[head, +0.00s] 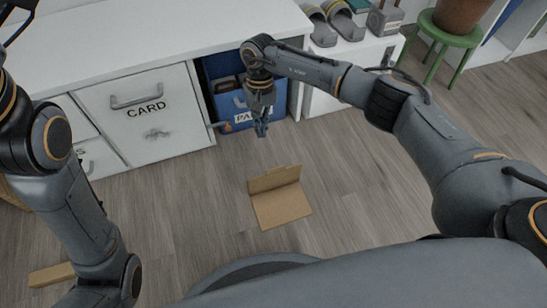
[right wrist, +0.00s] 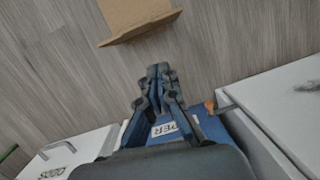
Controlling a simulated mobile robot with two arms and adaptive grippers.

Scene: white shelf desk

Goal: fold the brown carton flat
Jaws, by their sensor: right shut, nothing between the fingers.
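The brown carton (head: 281,204) lies on the wooden floor in the middle of the head view. One flat panel lies toward me, and a narrower panel stands up along its far edge. Part of the carton also shows at the top of the right wrist view (right wrist: 135,14). My right gripper (head: 261,131) is shut and empty. It points down beyond the carton's far edge, apart from it, in front of the blue drawer. The right wrist view shows its fingertips together (right wrist: 158,70). My left arm comes in at the left, but its gripper is not visible.
A white cabinet (head: 160,118) with a drawer marked CARD stands behind. A blue drawer (head: 236,101) with a paper label sits in its opening. A brown piece (head: 50,275) lies at the lower left. A green stool (head: 449,36) stands at the upper right. Floor around the carton is clear.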

